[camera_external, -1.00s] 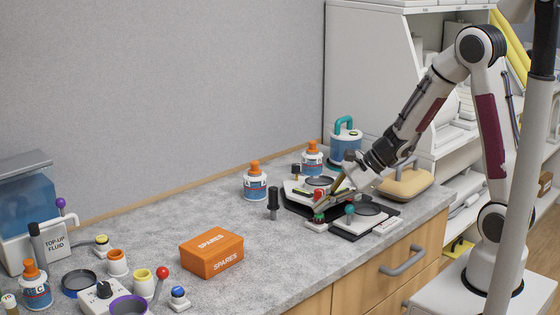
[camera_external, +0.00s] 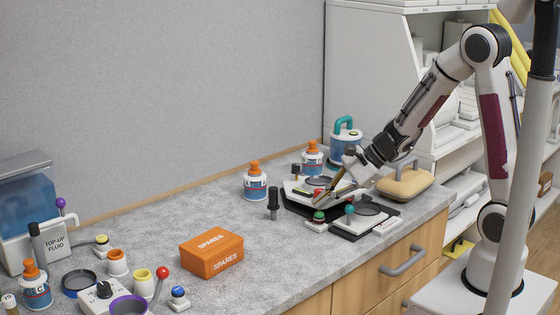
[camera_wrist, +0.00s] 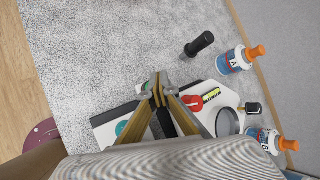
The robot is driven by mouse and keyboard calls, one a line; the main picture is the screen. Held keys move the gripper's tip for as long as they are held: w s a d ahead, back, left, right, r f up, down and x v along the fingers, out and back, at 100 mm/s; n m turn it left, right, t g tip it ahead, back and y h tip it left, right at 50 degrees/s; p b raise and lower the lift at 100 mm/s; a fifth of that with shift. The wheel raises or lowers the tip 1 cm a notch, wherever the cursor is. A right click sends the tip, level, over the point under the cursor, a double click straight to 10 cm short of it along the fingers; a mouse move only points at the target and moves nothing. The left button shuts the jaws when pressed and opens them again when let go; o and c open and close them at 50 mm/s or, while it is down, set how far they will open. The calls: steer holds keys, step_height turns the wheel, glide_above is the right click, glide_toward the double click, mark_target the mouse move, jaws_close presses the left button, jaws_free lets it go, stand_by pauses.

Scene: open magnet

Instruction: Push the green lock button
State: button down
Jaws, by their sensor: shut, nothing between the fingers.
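The green lock button (camera_external: 319,215) is a small green dome on a low white base near the counter's front edge. My gripper (camera_external: 329,204) is shut and empty. Its fingertips point down just above and beside the button; I cannot tell whether they touch it. In the wrist view the shut fingertips (camera_wrist: 160,88) cover most of the button, and only a sliver of green (camera_wrist: 151,84) shows at their left.
A red knob (camera_external: 317,193) and a teal knob (camera_external: 350,210) stand close to the fingers. A black upright handle (camera_external: 273,204) and a white bottle (camera_external: 255,186) stand to the left. An orange SPARES box (camera_external: 211,255) lies farther left, with bare counter around it.

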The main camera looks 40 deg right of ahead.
mark_target(322, 214)
steer(key=shift+r, duration=2.75)
steer(key=shift+s+a+n, duration=0.15)
steer(key=shift+n, duration=0.15)
steer(key=s+d+n+g+h, duration=0.15)
steer(key=s+n+g, duration=0.25)
steer(key=s+n, duration=0.8)
steer(key=s+d+r+n+t+h, duration=0.2)
steer(key=s+d+r+n+h, duration=0.2)
steer(key=s+d, duration=0.7)
step_height(322, 214, up, 3)
steer(key=shift+s+n+t+h, duration=0.4)
steer(key=shift+s+n, duration=0.15)
steer(key=shift+n, duration=0.45)
